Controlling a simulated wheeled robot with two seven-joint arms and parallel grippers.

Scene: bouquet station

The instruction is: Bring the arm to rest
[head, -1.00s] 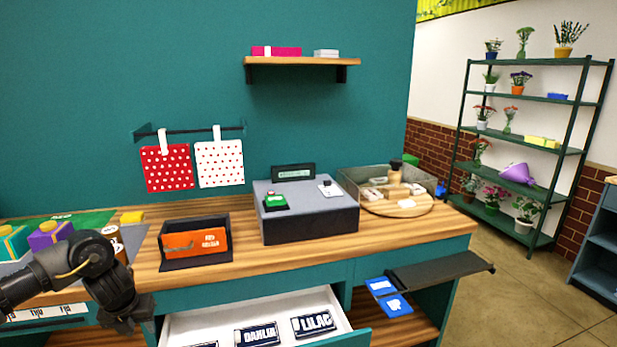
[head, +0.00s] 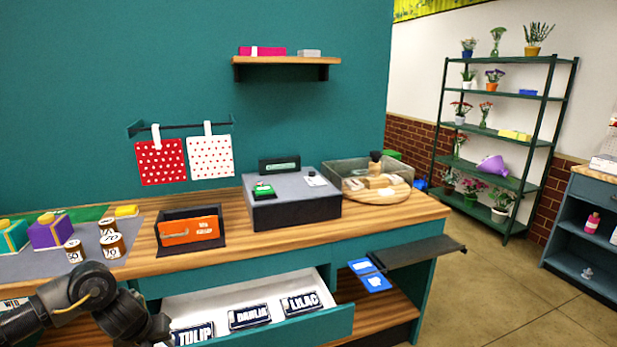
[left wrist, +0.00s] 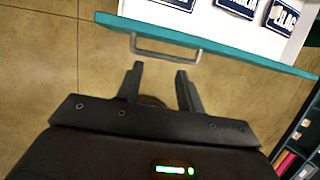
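My left arm comes in at the lower left of the head view, bent over the left end of the counter (head: 240,240). Its fingers do not show there. In the left wrist view my left gripper (left wrist: 160,75) is open and empty, its two fingers apart above the floor. The grey handle (left wrist: 165,48) of the open drawer lies just beyond the fingertips, not between them. The drawer (head: 300,328) is pulled out and holds plates reading TULIP (head: 193,334), DAHLIA (head: 250,318) and LILAC (head: 301,303). My right gripper is not in view.
On the counter stand an orange card box (head: 190,230), a grey station box (head: 290,200), a round wooden board (head: 376,190) and several labelled weights (head: 112,245). A dark flap (head: 418,252) sticks out at the right. The green plant shelf (head: 500,140) stands beyond open floor.

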